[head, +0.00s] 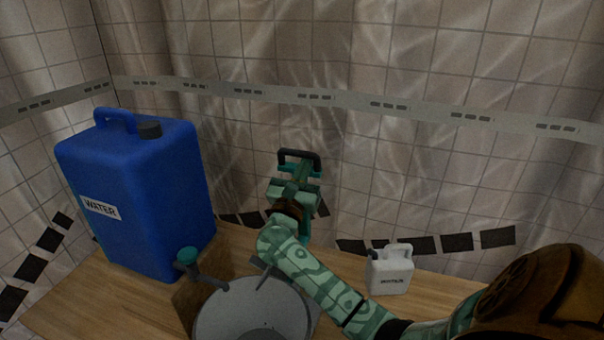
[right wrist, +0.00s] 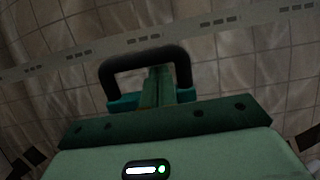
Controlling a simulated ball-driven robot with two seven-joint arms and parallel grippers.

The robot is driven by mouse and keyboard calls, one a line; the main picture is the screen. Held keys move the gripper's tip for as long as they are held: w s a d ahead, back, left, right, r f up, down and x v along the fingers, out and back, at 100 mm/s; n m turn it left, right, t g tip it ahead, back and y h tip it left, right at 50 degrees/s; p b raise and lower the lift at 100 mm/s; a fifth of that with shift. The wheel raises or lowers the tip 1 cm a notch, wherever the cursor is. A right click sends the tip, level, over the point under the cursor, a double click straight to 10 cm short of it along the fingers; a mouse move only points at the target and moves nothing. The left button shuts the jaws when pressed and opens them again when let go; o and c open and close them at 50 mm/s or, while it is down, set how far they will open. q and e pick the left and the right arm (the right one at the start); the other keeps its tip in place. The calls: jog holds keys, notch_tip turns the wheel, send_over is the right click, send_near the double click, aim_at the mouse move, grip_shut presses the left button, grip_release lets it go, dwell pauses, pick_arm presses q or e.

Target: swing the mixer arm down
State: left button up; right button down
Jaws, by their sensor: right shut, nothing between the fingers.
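The mixer arm is teal and stands raised, mostly hidden behind my right gripper (head: 298,174). Its black loop handle (head: 299,153) shows at the top in the head view. The handle (right wrist: 109,72) also arches over my fingers in the right wrist view. My right gripper (right wrist: 160,86) is shut and empty, with its fingers in front of the mixer arm, below the handle's crossbar. I cannot tell whether they touch it. The grey mixer bowl (head: 250,315) is below, cut by the bottom edge. My left gripper is out of view.
A big blue water can (head: 150,205) stands left of the mixer. A lever with a teal knob (head: 188,256) is beside the bowl. A small white canister (head: 390,274) stands right of my forearm on the wooden table (head: 85,297). A tiled wall (head: 420,165) closes the back.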

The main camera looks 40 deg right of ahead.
pick_arm(q)
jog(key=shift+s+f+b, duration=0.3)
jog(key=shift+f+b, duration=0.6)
jog(key=shift+b, duration=0.05)
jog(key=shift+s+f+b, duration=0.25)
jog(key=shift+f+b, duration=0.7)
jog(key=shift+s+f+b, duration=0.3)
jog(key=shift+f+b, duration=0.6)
jog(key=shift+b, duration=0.05)
pick_arm(e)
jog(key=s+a+t+h, duration=0.1)
jog(key=s+a+h, duration=0.1)
jog(key=s+a, duration=0.2)
jog(key=s+a+r+t+h, duration=0.1)
jog(key=s+a, duration=0.3)
jog(key=a, duration=0.7)
jog(key=shift+h, duration=0.4)
jog(key=shift+w+r, duration=0.1)
jog(key=shift+r, duration=0.05)
